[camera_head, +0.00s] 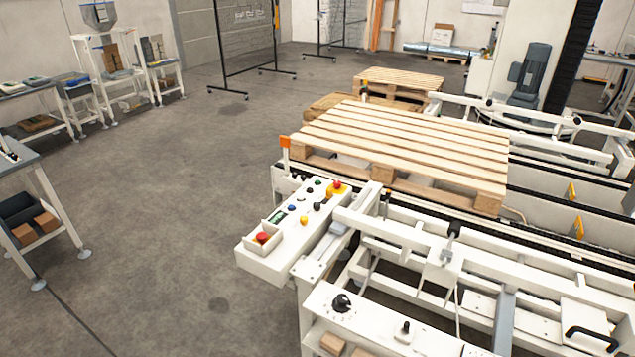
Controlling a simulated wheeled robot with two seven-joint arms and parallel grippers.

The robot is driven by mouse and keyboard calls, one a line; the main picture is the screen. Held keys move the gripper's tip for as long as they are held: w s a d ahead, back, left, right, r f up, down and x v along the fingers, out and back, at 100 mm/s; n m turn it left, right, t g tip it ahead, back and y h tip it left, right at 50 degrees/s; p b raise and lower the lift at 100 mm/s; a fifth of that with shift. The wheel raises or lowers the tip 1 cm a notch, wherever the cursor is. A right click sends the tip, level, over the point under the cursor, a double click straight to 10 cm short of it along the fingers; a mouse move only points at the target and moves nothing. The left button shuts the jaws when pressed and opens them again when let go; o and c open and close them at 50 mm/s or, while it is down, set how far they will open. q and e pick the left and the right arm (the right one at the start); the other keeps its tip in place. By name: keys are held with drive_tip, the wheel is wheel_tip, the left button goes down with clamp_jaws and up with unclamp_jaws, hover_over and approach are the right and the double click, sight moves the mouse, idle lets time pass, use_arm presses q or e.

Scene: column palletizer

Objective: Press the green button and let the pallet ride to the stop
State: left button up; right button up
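A white control panel (268,262) stands at the front left of the conveyor. A small green button (318,183) sits near the panel's far end, close to a red mushroom knob (337,185) on yellow. The panel also carries a blue button (292,208), a yellow button (304,220) and a second red knob (262,238) in a white surround. I cannot tell which part is the stop. Neither of my grippers is in view.
A white frame (400,234) runs along the conveyor's near side, with a second panel with a black rotary knob (341,303) before it. More pallets (400,80) lie behind. Workbenches (30,95) stand at the left. The grey floor (180,190) between is clear.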

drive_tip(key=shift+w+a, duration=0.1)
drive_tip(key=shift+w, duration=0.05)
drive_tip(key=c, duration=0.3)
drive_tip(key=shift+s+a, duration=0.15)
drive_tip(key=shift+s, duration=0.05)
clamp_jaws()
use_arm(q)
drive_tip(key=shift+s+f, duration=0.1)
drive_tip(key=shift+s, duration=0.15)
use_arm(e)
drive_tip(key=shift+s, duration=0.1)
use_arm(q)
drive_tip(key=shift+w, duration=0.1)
